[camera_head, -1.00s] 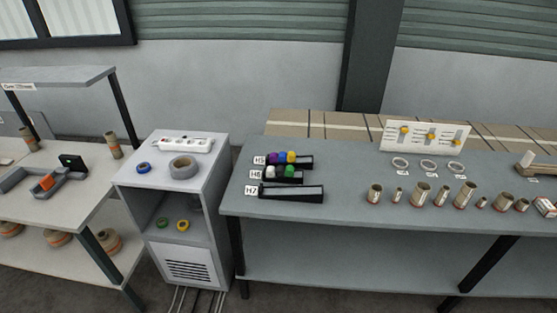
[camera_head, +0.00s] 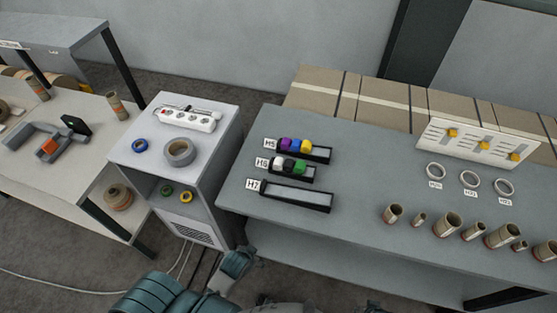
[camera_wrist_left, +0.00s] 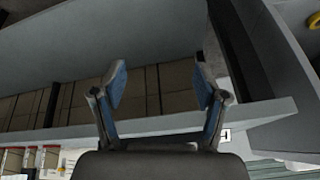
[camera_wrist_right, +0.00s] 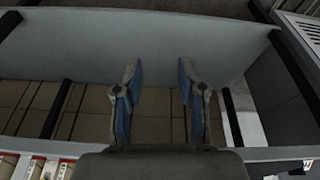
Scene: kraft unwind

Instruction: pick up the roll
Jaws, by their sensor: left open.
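Several rolls are in the head view, and I cannot tell which one the task names. A large grey-tan tape roll (camera_head: 179,152) and a small blue roll (camera_head: 140,146) lie on top of the white cabinet (camera_head: 222,130). A green roll (camera_head: 167,190) and a yellow roll (camera_head: 187,197) lie on its inner shelf. The yellow one seems to show at the upper right of the left wrist view (camera_wrist_left: 314,20). My left gripper (camera_wrist_left: 160,80) is open and empty, near the workbench edge. My right gripper (camera_wrist_right: 159,68) is open and empty, also by the bench.
A power strip (camera_head: 187,118) lies at the cabinet's back. The grey workbench (camera_head: 350,230) carries labelled bins (camera_head: 296,196), white rings (camera_head: 469,180) and several cardboard tubes (camera_head: 446,224). A pale table (camera_head: 70,165) stands left. Cables run on the floor.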

